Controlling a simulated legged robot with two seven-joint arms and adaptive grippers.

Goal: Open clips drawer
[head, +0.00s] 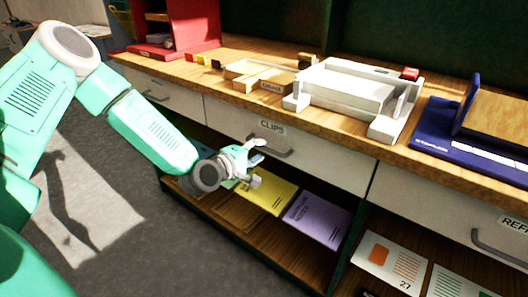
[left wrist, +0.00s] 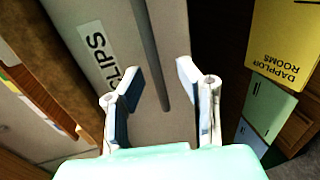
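The clips drawer (head: 316,153) has a pale front labelled CLIPS and sits shut below the wooden worktop. Its grey bar handle (head: 277,154) is partly hidden by my left gripper (head: 257,163) in the head view. In the left wrist view the drawer front (left wrist: 75,15) fills the middle, and the handle (left wrist: 157,75) shows as a dark bar between the two fingers. My left gripper (left wrist: 158,78) is open and empty, close in front of the handle. I cannot tell whether a finger touches it. My right gripper is in neither view.
A white machine (head: 345,93), a wooden tray (head: 262,77) and a navy board (head: 470,130) stand on the worktop (head: 300,117). Yellow (head: 265,197) and purple (head: 318,217) booklets lie on the open shelf below. Other drawers (head: 165,92) flank the clips drawer. Floor at the left is clear.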

